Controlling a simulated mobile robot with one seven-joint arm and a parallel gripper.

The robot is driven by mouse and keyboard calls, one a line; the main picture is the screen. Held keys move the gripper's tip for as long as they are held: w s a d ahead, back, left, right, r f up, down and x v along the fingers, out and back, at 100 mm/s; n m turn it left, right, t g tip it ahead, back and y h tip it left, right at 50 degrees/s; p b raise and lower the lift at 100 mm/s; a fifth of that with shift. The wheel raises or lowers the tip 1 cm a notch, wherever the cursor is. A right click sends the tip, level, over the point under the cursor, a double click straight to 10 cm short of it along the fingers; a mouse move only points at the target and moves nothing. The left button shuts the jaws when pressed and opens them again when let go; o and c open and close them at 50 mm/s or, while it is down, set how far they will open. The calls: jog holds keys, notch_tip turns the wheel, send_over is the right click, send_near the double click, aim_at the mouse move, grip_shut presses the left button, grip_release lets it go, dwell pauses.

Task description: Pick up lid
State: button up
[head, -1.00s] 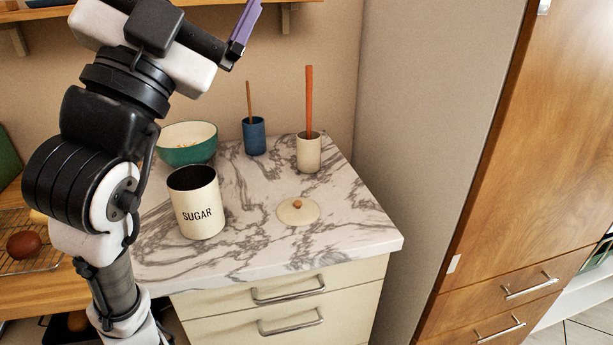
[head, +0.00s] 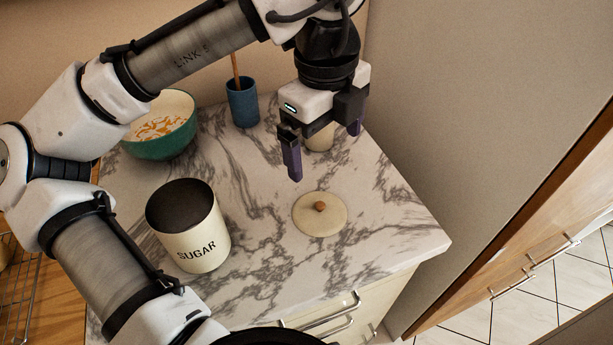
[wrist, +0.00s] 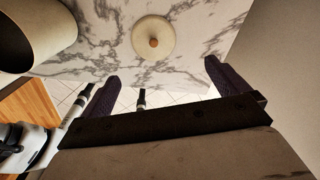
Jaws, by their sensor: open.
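The lid (head: 334,221) is a round cream disc with a small brown knob (head: 320,206). It lies flat on the marble counter, right of the sugar canister. It also shows at the top middle of the wrist view (wrist: 153,38). My gripper (head: 325,150) is open and empty, above the counter and behind the lid in the head view. Its two purple fingers are spread apart and do not touch the lid. In the wrist view the fingers (wrist: 160,80) stand below the lid, one on either side.
The open cream SUGAR canister (head: 190,235) stands left of the lid. A teal bowl (head: 165,145) and a blue cup (head: 243,105) stand behind. The marble counter (head: 270,245) is bare around the lid.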

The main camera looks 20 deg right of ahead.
send_over(320, 205)
jog(key=shift+y, duration=0.4)
jog(key=f, duration=0.8)
jog(key=shift+w+a, duration=0.15)
jog(key=shift+w, duration=0.05)
jog(key=shift+s+f, duration=0.15)
jog(key=shift+f, duration=2.8)
jog(key=shift+s, duration=0.1)
jog(key=c, duration=1.3)
